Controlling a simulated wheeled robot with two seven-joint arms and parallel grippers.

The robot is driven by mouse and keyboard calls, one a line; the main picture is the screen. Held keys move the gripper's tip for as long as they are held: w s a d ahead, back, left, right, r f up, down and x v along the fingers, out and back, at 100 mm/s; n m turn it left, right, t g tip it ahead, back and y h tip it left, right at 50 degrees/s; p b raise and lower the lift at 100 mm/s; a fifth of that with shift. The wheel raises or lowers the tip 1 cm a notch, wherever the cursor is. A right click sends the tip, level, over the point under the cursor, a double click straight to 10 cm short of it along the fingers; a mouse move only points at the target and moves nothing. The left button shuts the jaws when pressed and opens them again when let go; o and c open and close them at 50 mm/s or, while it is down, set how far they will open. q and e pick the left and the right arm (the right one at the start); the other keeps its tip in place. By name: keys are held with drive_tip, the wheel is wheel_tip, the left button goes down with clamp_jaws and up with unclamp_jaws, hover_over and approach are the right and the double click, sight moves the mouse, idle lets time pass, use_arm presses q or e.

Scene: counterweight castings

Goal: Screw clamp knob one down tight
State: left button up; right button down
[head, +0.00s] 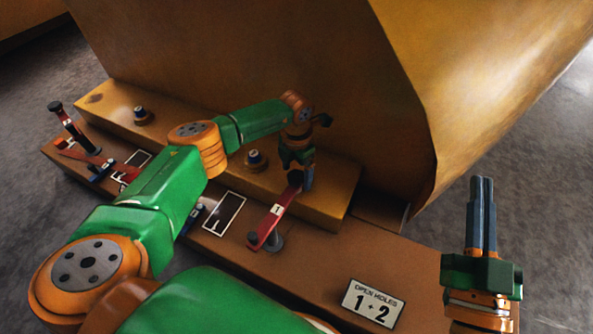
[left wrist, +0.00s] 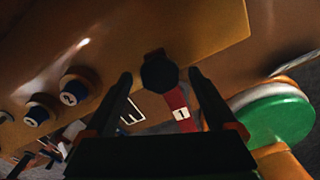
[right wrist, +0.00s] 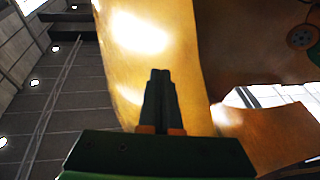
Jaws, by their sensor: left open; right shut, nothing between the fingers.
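Clamp one is a red bar marked 1 (head: 272,217), lying across the edge of the ochre casting foot; its bar also shows in the left wrist view (left wrist: 180,112). Its dark knob (left wrist: 159,73) sits at the bar's end, between my left fingers in the left wrist view. My left gripper (head: 306,184) points down over that end and hides the knob in the head view. It is open, with a finger on each side of the knob; I cannot tell whether they touch it. My right gripper (head: 482,182) is shut and empty, pointing up at the right, away from the clamp.
A second red clamp (head: 82,154) with a dark upright handle is at the left end of the base. Dark-capped studs (head: 255,160) stand on the casting foot. A sign reading "OPEN HOLES 1 + 2" (head: 371,303) lies front right. The large ochre casting (head: 290,55) rises behind.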

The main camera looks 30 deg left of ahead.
sight(297, 176)
use_arm(q)
drive_tip(key=shift+r, duration=0.1)
use_arm(e)
drive_tip(key=shift+f, duration=0.1)
use_arm(q)
wheel_tip(297, 176, up, 3)
drive_tip(key=shift+r+p, duration=0.2)
drive_tip(key=shift+p, duration=0.8)
wheel_tip(297, 176, up, 3)
drive_tip(key=shift+r+p, duration=0.15)
drive_tip(key=shift+p, duration=0.55)
use_arm(e)
drive_tip(key=s+d+f+g+h, duration=0.2)
drive_tip(key=f+g, duration=0.4)
drive_tip(key=f, duration=0.4)
drive_tip(key=s+d+f+m+g+h, duration=0.1)
drive_tip(key=s+f+g, duration=0.4)
drive_tip(key=f, duration=0.5)
drive_tip(key=shift+s+d+f+g+h, duration=0.15)
drive_tip(key=shift+s+d+g+h, duration=0.15)
drive_tip(key=shift+d+g+h, duration=0.6)
drive_tip(key=shift+a+y, duration=0.25)
drive_tip(key=shift+y, duration=0.05)
